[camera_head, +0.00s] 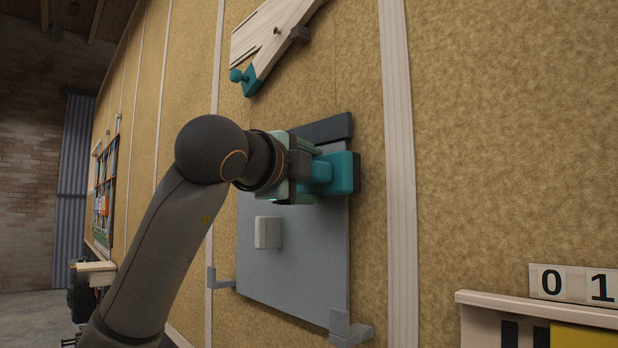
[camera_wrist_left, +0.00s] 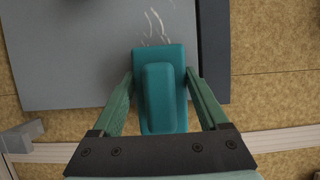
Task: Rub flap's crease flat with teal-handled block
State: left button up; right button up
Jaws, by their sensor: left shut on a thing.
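A grey flap panel (camera_head: 300,265) hangs on the tan wall, with a dark strip (camera_head: 325,129) along its top. My left gripper (camera_head: 310,172) is shut on the teal-handled block (camera_head: 345,173), at the panel's upper right. In the left wrist view the block (camera_wrist_left: 160,75) sits between the two green fingers (camera_wrist_left: 160,100) and overlaps the panel's edge. Pale curved marks (camera_wrist_left: 155,28) show on the panel just beyond the block. I cannot tell whether the block touches the panel. My right gripper is out of view.
A white square knob (camera_head: 268,232) is on the panel's middle. Grey brackets (camera_head: 350,330) hold its lower corners. A wooden piece with a teal end (camera_head: 250,80) hangs above. A shelf with number blocks (camera_head: 573,284) is at lower right. The wall between is clear.

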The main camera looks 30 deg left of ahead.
pick_arm(q)
jog(key=w+a+p, duration=0.2)
jog(key=w+a, duration=0.2)
jog(key=a, duration=0.7)
jog(key=shift+w, duration=0.3)
dwell(0.5)
jog(key=s+a+b, duration=0.2)
jog(key=s, duration=0.3)
jog(key=shift+s+a, duration=0.15)
jog(key=shift+s, duration=0.15)
dwell(0.4)
